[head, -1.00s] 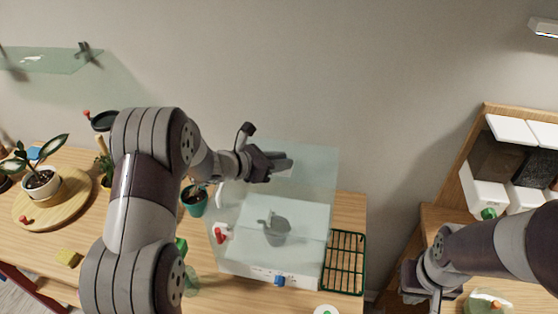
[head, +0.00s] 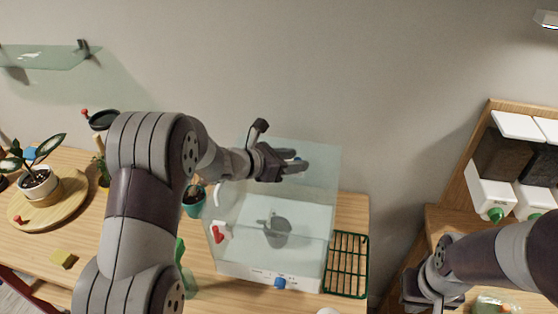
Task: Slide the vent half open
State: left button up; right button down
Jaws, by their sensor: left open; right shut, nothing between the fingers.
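A clear box (head: 312,205) with a white base (head: 245,272) stands on the wooden bench. A small blue piece (head: 297,157) shows at the top of the box, beside my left fingers; it may be the vent's tab, but the vent itself cannot be made out. My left gripper (head: 300,166) is open over the box's top, its fingers pointing right. I cannot tell whether it touches the blue piece. My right gripper (head: 418,302) is shut and empty at the lower right, away from the box.
A grey pot-like vessel (head: 277,231) shows through the box. A red part (head: 217,234) is on its left side and a blue knob (head: 280,283) on its front. A green wire rack (head: 347,264) lies at its right. A teal pot (head: 194,203) stands to the left.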

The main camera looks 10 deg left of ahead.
pick_arm(q)
jog(key=b+v, duration=0.3)
jog(key=v, duration=0.8)
jog(key=shift+s+a, duration=0.25)
jog(key=shift+s+a+r, duration=0.15)
jog(key=shift+s+a, duration=0.05)
jog(key=shift+s, duration=0.05)
